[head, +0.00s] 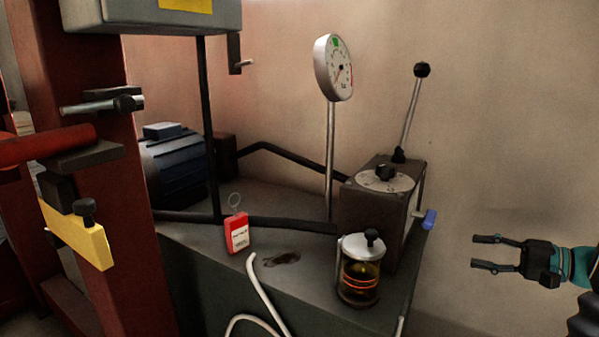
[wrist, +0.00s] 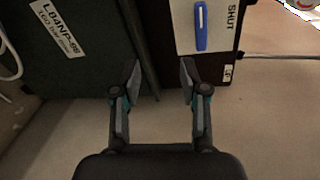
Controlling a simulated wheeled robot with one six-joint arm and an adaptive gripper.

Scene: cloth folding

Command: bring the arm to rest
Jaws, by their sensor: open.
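My gripper (head: 482,252) is at the right edge of the head view, with its two fingers pointing left and apart. It is open and empty, in free air to the right of the machine cabinet. In the wrist view my gripper (wrist: 159,78) shows both fingers spread, with the floor and the dark cabinet sides beyond them. Most of my arm is outside the head view.
A machine cabinet (head: 222,285) carries a red tag (head: 237,233), a glass jar (head: 360,280), a dial gauge (head: 334,68) and a lever box (head: 375,222). A blue handle (head: 429,219) sticks out toward my gripper. Bare wall lies behind the gripper.

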